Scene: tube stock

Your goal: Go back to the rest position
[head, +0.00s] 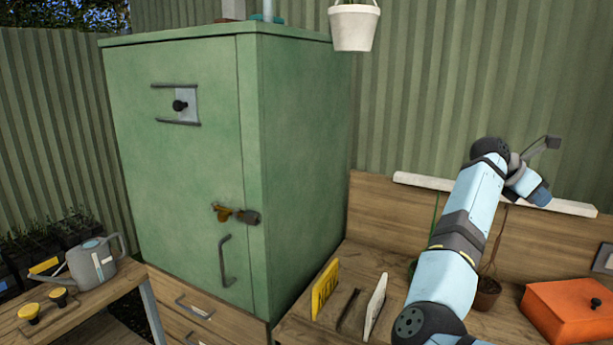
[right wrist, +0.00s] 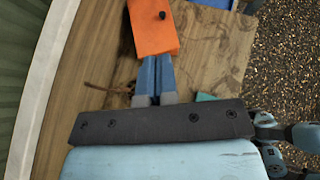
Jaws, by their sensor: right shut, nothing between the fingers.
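My right arm rises from the bottom right of the head view and bends at the top. My right gripper (head: 541,194) hangs in front of the back wall, above the wooden bench (head: 300,325). In the right wrist view its two blue fingers (right wrist: 158,63) are together with nothing between them. Beyond the fingertips in that view lies an orange box (right wrist: 152,35) with a dark knob. My left gripper is in neither view.
A green cabinet (head: 200,70) with shut door stands left of the bench. The orange box (head: 570,320) sits at the bench's right. A plant pot (head: 486,294) is partly behind my arm. A white pot (head: 354,28) hangs above. A watering can (head: 92,265) stands far left.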

